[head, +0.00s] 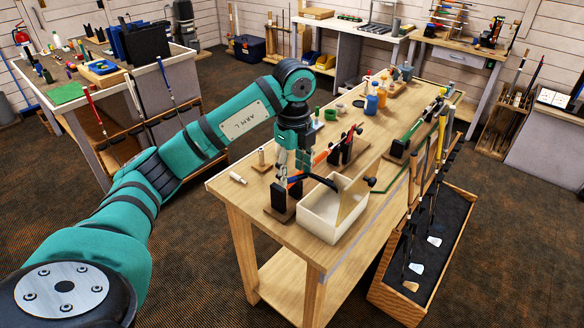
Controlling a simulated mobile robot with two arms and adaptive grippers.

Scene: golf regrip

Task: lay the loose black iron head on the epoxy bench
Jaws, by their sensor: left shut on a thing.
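My left gripper (294,172) points down over the near end of the wooden workbench (228,188). It is shut on a dark, slim, curved piece (322,182), which looks like the black iron head and sticks out to the right above a white bin (318,222). The fingers partly hide it, and its exact shape is too small to tell. I cannot tell from the picture which bench is the epoxy one. My right gripper is out of view.
Black clamps (346,148) hold an orange shaft close by the gripper. Bottles (372,103) stand farther back. A club rack (444,250) stands at the right. The bench's left front corner is mostly clear.

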